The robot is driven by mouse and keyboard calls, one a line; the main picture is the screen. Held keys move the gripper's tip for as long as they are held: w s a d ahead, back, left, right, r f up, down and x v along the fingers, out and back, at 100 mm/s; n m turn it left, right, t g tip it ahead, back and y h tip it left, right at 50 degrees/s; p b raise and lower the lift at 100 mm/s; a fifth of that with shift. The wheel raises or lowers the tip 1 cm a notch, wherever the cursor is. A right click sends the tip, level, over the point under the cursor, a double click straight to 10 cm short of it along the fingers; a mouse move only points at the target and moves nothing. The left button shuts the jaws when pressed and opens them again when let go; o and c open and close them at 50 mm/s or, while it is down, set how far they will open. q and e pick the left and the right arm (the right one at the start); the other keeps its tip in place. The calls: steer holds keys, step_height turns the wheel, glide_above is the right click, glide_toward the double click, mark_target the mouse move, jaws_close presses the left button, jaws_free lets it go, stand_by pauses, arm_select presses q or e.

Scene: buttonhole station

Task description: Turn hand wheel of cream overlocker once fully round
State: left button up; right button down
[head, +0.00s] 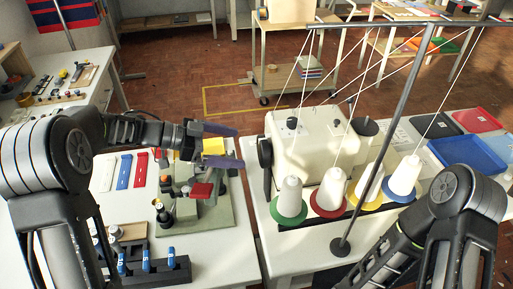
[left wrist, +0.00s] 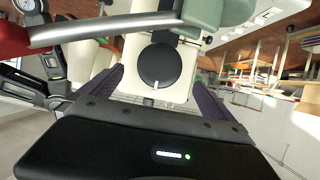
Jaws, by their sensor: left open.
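The cream overlocker (head: 318,140) stands on the white table right of centre, with thread running up from its cones to an overhead stand. Its black hand wheel (head: 265,154) is on its left side. In the left wrist view the hand wheel (left wrist: 160,66) is a dark round disc facing me, with a short white mark at its lower edge. My left gripper (head: 238,147) is open and empty, pointing at the wheel with a gap between. In the left wrist view its purple-grey fingers lie to either side, below the wheel. My right arm shows at lower right; its gripper is out of view.
A grey-green machine (head: 213,216) with red and yellow parts stands below my left gripper. Several cones, one white on a green base (head: 290,198), and the stand's pole (head: 385,150) are in front of the overlocker. A blue tray (head: 466,154) lies at right.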

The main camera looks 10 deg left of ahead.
mark_target(259, 151)
arm_select(q)
steer(key=shift+p+x, duration=0.5)
steer(key=shift+x, duration=3.35)
steer(key=shift+c, duration=0.2)
steer(key=c, duration=1.2)
